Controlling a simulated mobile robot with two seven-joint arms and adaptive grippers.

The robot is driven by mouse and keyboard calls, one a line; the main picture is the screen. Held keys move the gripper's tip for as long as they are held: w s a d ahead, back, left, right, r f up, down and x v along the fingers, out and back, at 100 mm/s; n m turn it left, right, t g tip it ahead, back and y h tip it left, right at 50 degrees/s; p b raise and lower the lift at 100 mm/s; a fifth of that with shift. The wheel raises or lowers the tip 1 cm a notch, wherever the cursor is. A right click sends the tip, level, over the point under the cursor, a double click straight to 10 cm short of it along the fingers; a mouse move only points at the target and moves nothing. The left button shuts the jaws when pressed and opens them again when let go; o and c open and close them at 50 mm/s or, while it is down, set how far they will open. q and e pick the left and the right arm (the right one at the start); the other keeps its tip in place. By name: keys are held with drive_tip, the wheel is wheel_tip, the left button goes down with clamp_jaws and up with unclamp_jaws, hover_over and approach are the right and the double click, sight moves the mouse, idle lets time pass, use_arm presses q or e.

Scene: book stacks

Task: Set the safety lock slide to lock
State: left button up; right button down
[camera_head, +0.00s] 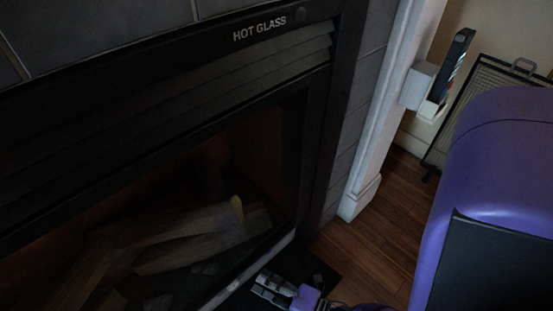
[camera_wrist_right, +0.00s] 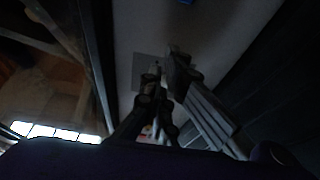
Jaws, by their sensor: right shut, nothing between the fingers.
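My right gripper (camera_head: 262,287) is low in front of the fireplace, at its bottom right corner, with its fingers pointing left. It also shows in the right wrist view (camera_wrist_right: 163,72), with the two dark fingers together and nothing seen between them. Beyond the fingertips is a grey square plate (camera_wrist_right: 146,66) on a paler surface, partly hidden by the fingers. I cannot make out a safety lock slide or its setting; the picture is dark there. My left gripper is not in view.
The dark fireplace (camera_head: 325,130), marked "HOT GLASS", holds logs (camera_head: 190,235) behind its front. A white post (camera_head: 385,120) carries a grey box (camera_head: 418,86) beside a dark upright device (camera_head: 457,60). A framed mesh panel (camera_head: 490,82) stands behind. Wooden floor (camera_head: 385,215) is open right of the fireplace.

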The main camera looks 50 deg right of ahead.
use_arm(q)
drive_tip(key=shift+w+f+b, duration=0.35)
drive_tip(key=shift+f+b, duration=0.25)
drive_tip(key=shift+b, duration=0.15)
use_arm(e)
drive_tip(key=shift+w+d, duration=1.5)
drive_tip(key=shift+w, duration=0.15)
